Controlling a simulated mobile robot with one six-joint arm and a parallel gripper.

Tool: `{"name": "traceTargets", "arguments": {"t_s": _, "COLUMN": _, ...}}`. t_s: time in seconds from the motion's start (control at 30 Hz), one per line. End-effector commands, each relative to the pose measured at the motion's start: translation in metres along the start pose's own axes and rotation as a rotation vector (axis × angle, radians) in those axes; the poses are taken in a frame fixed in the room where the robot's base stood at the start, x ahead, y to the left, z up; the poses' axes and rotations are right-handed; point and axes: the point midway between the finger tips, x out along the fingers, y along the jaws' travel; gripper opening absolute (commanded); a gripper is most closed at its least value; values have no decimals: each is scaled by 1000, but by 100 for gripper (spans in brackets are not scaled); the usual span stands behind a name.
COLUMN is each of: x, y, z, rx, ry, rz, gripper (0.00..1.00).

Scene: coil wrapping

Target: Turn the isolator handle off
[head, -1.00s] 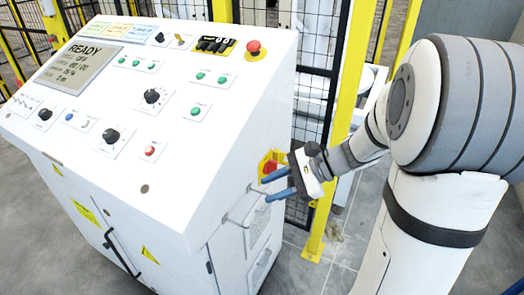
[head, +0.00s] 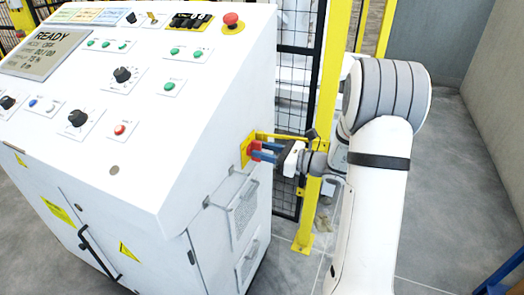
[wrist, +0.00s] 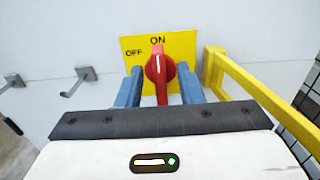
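The isolator handle (wrist: 160,70) is a red rotary knob on a yellow plate (wrist: 186,48) marked OFF at the left and ON at the top. Its white line points up toward ON. In the head view the red handle (head: 254,149) shows on the cabinet's right side wall. My gripper (wrist: 160,85) has its blue fingers apart, one on each side of the handle. A gap shows between each finger and the handle in the wrist view, so it is open. In the head view my gripper (head: 262,152) is at the handle from the right.
The white control cabinet (head: 150,165) has a sloped panel with a READY screen (head: 48,52). A yellow bar (wrist: 262,95) runs close on the right of the plate. Metal hooks (wrist: 75,82) stick out at the left. A yellow post (head: 322,120) and mesh fence stand behind.

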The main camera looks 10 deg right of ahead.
Motion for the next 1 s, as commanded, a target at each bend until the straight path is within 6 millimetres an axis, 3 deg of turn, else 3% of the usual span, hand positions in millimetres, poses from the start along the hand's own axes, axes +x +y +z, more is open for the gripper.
{"name": "traceTargets", "arguments": {"t_s": 0.37, "x": 9, "y": 1, "z": 0, "rx": 0, "ry": 0, "rz": 1, "gripper": 34}}
{"name": "traceTargets", "arguments": {"t_s": 0.77, "x": 10, "y": 1, "z": 0, "rx": 0, "ry": 0, "rz": 2, "gripper": 2}}
{"name": "traceTargets", "arguments": {"t_s": 1.0, "x": 10, "y": 1, "z": 0, "rx": -1, "ry": 0, "rz": 3, "gripper": 0}}
